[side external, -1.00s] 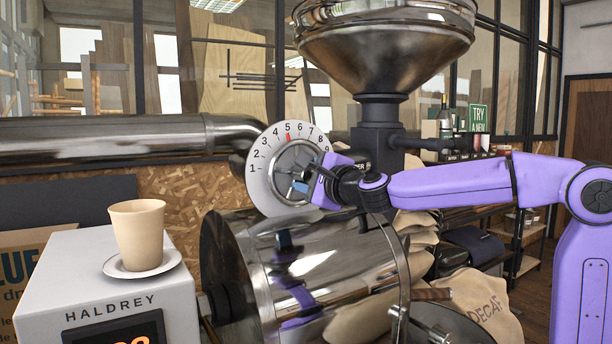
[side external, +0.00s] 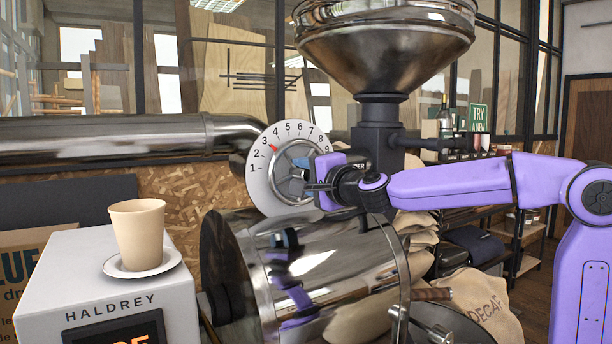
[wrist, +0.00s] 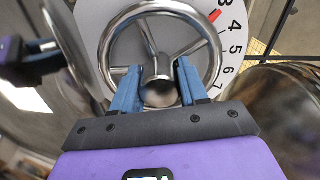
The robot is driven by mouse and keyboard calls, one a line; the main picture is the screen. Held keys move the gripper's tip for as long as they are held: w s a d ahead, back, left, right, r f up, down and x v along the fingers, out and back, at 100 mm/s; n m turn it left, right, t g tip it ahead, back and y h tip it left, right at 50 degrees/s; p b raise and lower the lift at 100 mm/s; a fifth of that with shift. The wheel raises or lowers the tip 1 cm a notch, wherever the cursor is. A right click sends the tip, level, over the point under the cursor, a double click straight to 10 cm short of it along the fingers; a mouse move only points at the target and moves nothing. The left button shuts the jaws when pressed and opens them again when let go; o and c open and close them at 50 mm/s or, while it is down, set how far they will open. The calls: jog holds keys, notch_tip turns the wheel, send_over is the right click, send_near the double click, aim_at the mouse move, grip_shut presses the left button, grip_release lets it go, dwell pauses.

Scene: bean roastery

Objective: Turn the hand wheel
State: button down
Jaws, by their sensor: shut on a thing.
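The hand wheel (wrist: 143,12) is a shiny metal ring with spokes meeting at a rounded hub. In the side view, the wheel (side external: 283,158) sits in front of a round white numbered dial (side external: 258,184), partly hidden by my gripper. A red mark (side external: 275,147) stands near the 3; the wrist view also shows this mark (wrist: 214,16) near the 3. My gripper (wrist: 157,82) faces the wheel, its blue fingers on either side of the hub, shut on it. In the side view my gripper (side external: 306,187) reaches the wheel from the right.
A polished metal drum (side external: 330,260) lies just below the dial, with a large hopper (side external: 385,45) above right. A metal pipe (side external: 100,135) runs left from behind the dial. A beige cup (side external: 138,228) stands on a saucer on a white box (side external: 60,275) at front left.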

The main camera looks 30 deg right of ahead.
jog(key=shift+a, duration=0.1)
jog(key=c, duration=0.6)
grip_release()
jog(key=shift+s, duration=0.1)
jog(key=shift+s, duration=8.6)
